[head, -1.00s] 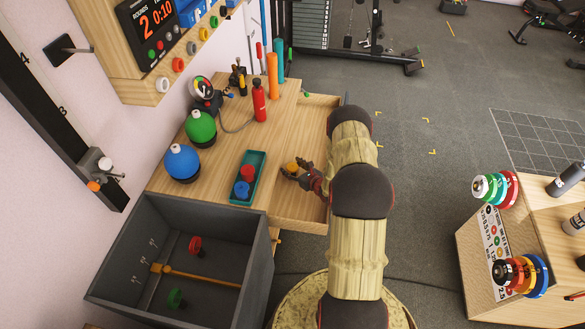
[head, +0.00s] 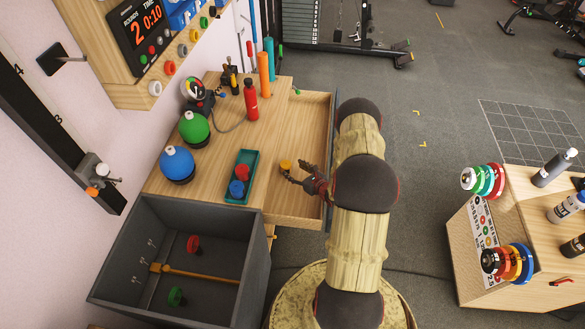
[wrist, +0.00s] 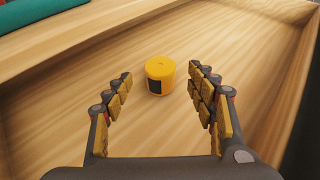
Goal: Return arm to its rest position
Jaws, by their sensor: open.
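My gripper (head: 296,172) is open and empty, low over the pulled-out wooden drawer (head: 307,122). A small yellow cylinder (head: 285,165) with a dark patch stands upright on the drawer's floor, just ahead of the fingertips. In the wrist view, the cylinder (wrist: 160,76) shows beyond and between the two spread fingers (wrist: 160,85), with clear gaps on both sides. My arm hides part of the drawer's right side in the head view.
A teal tray (head: 255,157) with red and blue pieces lies left of the drawer. Green (head: 194,128) and blue (head: 177,165) round objects stand farther left. A grey open box (head: 120,285) is in front. The floor to the right is clear up to a wooden stand (head: 470,262).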

